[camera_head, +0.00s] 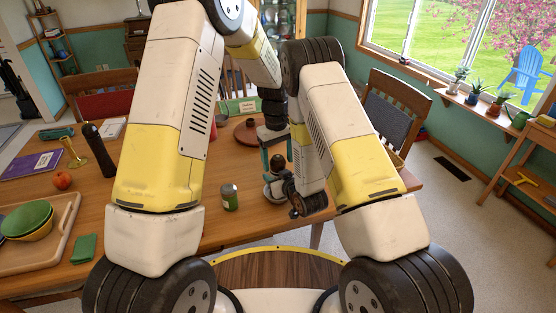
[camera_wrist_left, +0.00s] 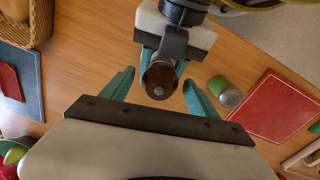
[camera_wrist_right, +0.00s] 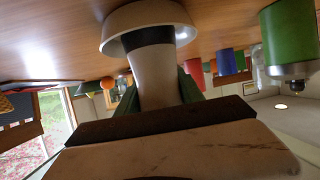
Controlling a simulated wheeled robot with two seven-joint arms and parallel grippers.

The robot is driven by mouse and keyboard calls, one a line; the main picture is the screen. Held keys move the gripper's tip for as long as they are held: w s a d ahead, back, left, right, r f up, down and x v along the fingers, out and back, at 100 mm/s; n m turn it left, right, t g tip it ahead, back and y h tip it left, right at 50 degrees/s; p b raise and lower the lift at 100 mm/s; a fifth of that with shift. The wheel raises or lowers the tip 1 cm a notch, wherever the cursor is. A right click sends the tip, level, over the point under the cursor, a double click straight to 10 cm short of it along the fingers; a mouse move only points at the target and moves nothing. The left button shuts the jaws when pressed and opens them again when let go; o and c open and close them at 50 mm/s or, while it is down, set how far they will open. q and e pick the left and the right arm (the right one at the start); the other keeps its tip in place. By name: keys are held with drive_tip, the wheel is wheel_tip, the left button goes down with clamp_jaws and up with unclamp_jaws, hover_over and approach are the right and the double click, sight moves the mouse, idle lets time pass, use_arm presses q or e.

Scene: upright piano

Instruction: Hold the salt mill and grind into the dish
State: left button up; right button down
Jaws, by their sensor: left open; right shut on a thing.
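The salt mill (camera_wrist_left: 158,82) stands between the teal fingers of my open left gripper (camera_wrist_left: 158,92); its brown top with a metal knob shows in the left wrist view. In the head view, the mill's dark top (camera_head: 277,163) is below my left gripper (camera_head: 277,148). My right gripper (camera_wrist_right: 168,90) is shut on the mill's pale body (camera_wrist_right: 155,75), which has a dark band. The white dish (camera_wrist_right: 118,40) is right at the mill's lower end; whether they touch is unclear. In the head view, my right fingertips are mostly hidden.
A green can (camera_head: 229,197) stands left of the mill. A round brown tray (camera_head: 240,133) is behind it. A tall dark mill (camera_head: 98,150), a tomato (camera_head: 62,180), a purple book (camera_head: 30,164) and a board with bowls (camera_head: 62,232) are at the left.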

use_arm(q)
drive_tip(key=shift+f, duration=0.1)
drive_tip(key=c, duration=1.4)
drive_tip(key=shift+m, duration=0.3)
drive_tip(key=m, duration=0.3)
drive_tip(key=shift+a, duration=0.1)
drive_tip(key=shift+m, duration=2)
drive_tip(key=o, duration=1.4)
